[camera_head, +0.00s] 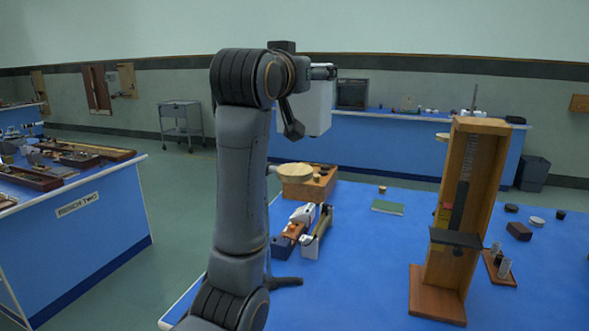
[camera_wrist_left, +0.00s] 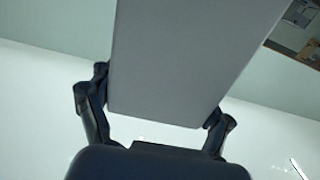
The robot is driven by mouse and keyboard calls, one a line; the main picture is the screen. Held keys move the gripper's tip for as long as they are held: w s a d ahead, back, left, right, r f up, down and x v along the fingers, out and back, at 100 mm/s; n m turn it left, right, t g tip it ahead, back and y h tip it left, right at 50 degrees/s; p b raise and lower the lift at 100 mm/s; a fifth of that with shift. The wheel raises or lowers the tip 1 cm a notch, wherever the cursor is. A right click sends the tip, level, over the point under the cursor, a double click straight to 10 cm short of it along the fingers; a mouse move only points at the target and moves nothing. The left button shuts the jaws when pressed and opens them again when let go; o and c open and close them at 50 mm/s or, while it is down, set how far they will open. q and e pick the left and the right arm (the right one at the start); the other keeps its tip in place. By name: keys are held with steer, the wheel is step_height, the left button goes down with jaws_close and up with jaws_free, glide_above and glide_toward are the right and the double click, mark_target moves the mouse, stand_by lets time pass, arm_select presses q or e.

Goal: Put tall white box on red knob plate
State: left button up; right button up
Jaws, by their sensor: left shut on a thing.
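My left gripper (camera_head: 307,98) is raised high above the blue bench and is shut on the tall white box (camera_head: 316,112). The box also shows in the left wrist view (camera_wrist_left: 185,60), where it looks grey and fills the space between the two dark fingers (camera_wrist_left: 158,112). In the head view, my left arm and gripper hide part of the box. I cannot clearly make out a red knob plate in either view. My right gripper is not in view.
The near blue bench (camera_head: 365,265) holds a tall wooden stand (camera_head: 478,180), a wooden block with a round disc (camera_head: 296,170), a green book (camera_head: 387,208) and small pieces at the right. Its middle is mostly clear. Another bench (camera_head: 90,235) stands at the left.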

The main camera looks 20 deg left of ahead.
arm_select(q)
steer(key=w+a+f+p, duration=0.5)
steer(key=w+a+f, duration=0.1)
steer(key=w+f, duration=0.6)
steer(key=shift+w+f, duration=0.15)
steer(key=shift+w, duration=0.05)
steer(key=shift+f, duration=0.15)
steer(key=o, duration=1.5)
steer(key=shift+f, duration=0.1)
steer(key=shift+s, duration=0.15)
